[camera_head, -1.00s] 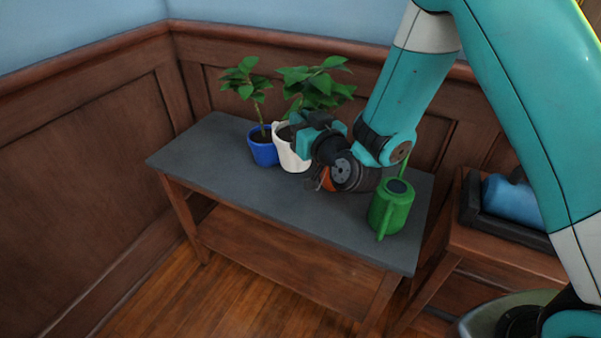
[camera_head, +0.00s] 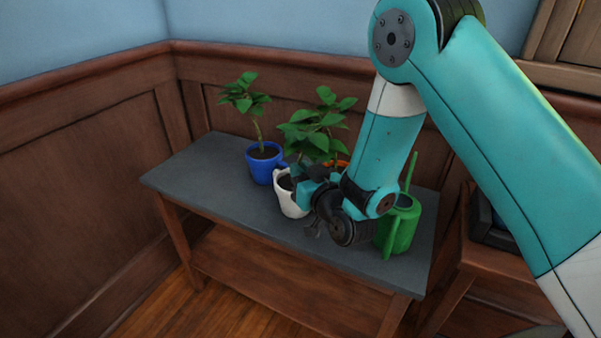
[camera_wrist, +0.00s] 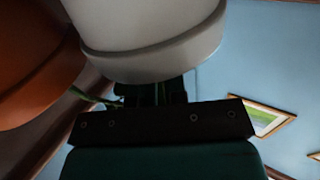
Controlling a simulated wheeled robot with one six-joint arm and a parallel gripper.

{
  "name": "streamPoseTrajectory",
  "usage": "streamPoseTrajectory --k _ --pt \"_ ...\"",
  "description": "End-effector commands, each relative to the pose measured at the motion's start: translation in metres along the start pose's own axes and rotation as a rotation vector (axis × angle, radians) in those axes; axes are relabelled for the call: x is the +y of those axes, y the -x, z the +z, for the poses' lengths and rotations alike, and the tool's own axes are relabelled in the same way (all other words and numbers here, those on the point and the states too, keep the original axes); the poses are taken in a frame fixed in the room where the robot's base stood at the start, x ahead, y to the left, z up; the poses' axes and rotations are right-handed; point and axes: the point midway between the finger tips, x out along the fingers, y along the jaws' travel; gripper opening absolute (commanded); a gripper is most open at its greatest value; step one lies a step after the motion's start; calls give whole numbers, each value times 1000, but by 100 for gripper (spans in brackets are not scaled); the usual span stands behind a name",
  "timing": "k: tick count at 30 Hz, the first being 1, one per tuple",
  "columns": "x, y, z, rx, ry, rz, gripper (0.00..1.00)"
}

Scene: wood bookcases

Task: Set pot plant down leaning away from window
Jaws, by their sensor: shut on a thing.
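My gripper (camera_head: 300,187) is shut on the white pot (camera_head: 291,200), gripping it from the right side. The pot holds a leafy green plant (camera_head: 308,137) and is slightly tilted, its top toward the left. It is over the front middle of the dark grey tabletop (camera_head: 215,190); I cannot tell whether its base touches. In the wrist view the white pot (camera_wrist: 150,40) fills the upper middle, close to the camera. My gripper hides part of the pot's right side. No window is clearly in view.
A blue pot (camera_head: 262,166) with a plant stands behind left. An orange pot (camera_head: 343,163) is behind my arm and shows in the wrist view (camera_wrist: 35,65). A green watering can (camera_head: 402,228) stands close on the right. The table's left end is clear.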

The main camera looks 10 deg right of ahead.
Motion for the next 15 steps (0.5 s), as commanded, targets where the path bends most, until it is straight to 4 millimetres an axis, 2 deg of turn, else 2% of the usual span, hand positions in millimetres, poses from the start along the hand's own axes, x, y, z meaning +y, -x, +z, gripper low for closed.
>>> streamPoseTrajectory --k 2,3,6,15 --pt "0 0 2 4 0 0 0" --pt "0 0 4 -1 0 0 15" --pt "0 0 3 -1 0 0 38" --pt "0 0 1 0 0 0 38"
